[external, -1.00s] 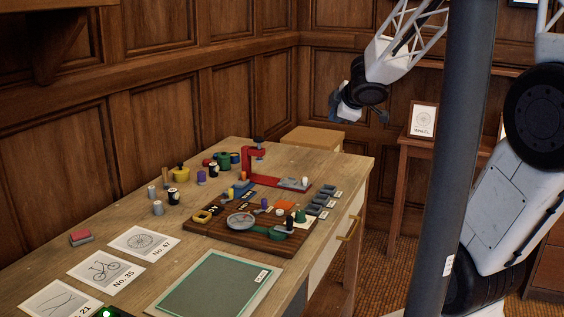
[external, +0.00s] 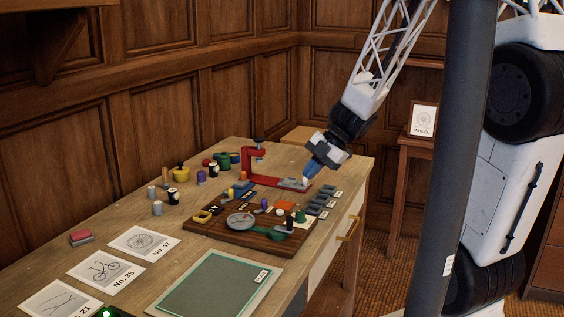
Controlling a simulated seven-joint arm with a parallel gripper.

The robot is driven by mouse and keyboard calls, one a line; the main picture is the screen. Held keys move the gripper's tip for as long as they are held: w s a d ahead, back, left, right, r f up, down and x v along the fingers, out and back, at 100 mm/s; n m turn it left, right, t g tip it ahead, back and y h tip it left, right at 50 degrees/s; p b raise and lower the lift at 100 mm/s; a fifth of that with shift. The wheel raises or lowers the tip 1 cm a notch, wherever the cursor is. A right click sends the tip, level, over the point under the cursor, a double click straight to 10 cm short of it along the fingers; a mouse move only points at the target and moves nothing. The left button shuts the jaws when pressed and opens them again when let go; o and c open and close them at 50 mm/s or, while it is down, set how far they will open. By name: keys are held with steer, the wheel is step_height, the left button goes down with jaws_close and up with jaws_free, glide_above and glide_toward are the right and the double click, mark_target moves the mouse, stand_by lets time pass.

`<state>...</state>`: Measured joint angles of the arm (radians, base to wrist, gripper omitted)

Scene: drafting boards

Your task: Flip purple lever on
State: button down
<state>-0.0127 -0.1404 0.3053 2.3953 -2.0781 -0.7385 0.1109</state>
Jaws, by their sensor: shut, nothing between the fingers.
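A wooden board (external: 225,231) on the table carries several small coloured parts. A small purple piece (external: 264,204) stands on it, near the middle; it is too small to tell whether it is the purple lever or which way it is set. A purple cylinder (external: 201,177) stands on the table behind the board. My gripper (external: 308,176) points down and to the left, its blue fingers shut and empty. Its tips are at the right end of the red clamp (external: 252,165), beside a small white-topped part there. I cannot tell whether they touch it.
A green-handled magnifier (external: 241,221) lies at the board's front. Several grey pieces (external: 321,200) line its right side. Pots, jars and a yellow pot (external: 181,171) stand behind. A green mat (external: 213,287) and paper cards (external: 143,243) lie in front.

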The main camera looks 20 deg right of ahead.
steer(key=shift+s+f, duration=0.2)
steer(key=shift+a, duration=0.1)
steer(key=x, duration=0.9)
steer(key=shift+s+a+f, duration=0.1)
steer(key=shift+a+f, duration=0.05)
steer(key=shift+f, duration=0.05)
steer(key=shift+w+a+f, duration=0.2)
steer(key=shift+w+a, duration=0.5)
steer(key=shift+a, duration=0.05)
steer(key=shift+w+a, duration=0.7)
steer(key=shift+w, duration=0.1)
